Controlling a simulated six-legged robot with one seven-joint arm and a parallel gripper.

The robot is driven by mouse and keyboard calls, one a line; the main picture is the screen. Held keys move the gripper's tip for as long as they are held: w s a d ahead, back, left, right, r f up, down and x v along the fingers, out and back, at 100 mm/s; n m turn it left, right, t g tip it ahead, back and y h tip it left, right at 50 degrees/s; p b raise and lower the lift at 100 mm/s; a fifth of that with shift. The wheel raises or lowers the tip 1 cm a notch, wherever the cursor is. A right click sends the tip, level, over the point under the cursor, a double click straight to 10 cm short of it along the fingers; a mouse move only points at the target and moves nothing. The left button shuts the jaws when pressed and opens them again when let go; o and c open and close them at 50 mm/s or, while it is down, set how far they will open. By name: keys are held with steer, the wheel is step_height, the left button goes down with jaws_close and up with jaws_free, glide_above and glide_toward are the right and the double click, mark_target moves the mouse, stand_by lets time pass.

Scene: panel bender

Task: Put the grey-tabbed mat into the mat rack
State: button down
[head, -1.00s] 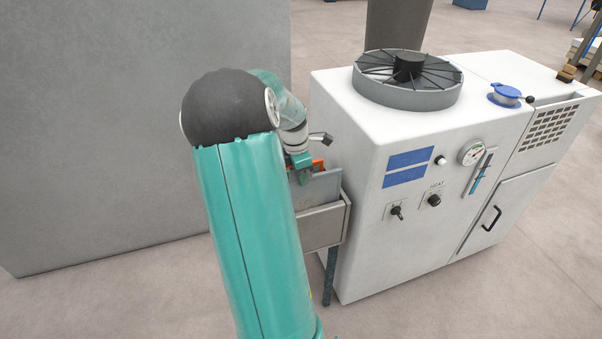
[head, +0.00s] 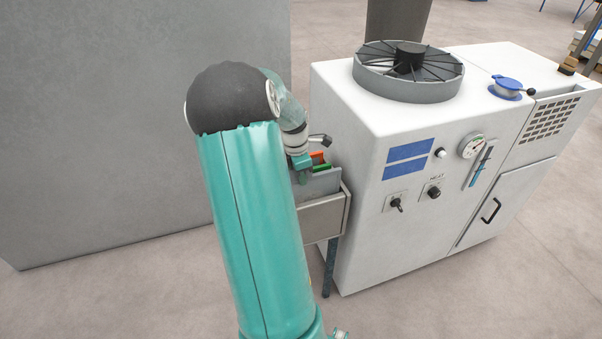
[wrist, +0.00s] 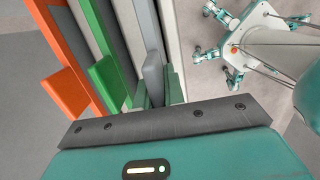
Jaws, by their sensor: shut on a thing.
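The grey-tabbed mat (wrist: 146,22) is a thin grey sheet standing on edge. Its grey tab (wrist: 152,72) is between the teal fingers of my gripper (wrist: 156,92), which is shut on it. In the head view my gripper (head: 301,168) is at the mat rack (head: 322,220), a grey metal box beside the white machine. A grey sheet (head: 323,184) rises a little above the rack's front rim. In the wrist view the grey-tabbed mat is parallel to the other mats, between the green-tabbed one and a pale wall. Its lower edge is hidden.
An orange-tabbed mat (wrist: 66,92) and a green-tabbed mat (wrist: 110,82) stand left of my fingers in the wrist view. The white machine (head: 360,220) is close on the rack's right. A large grey panel (head: 100,130) stands at the left. Floor in front is clear.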

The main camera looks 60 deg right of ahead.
steer(key=shift+f, duration=1.85)
steer(key=c, duration=1.4)
jaws_free()
steer(key=shift+r, duration=0.1)
steer(key=r, duration=0.9)
steer(key=w+a+r, duration=0.1)
steer(key=r, duration=0.3)
steer(key=shift+w+a+r, duration=0.1)
steer(key=shift+r, duration=0.15)
steer(key=shift+w, duration=0.1)
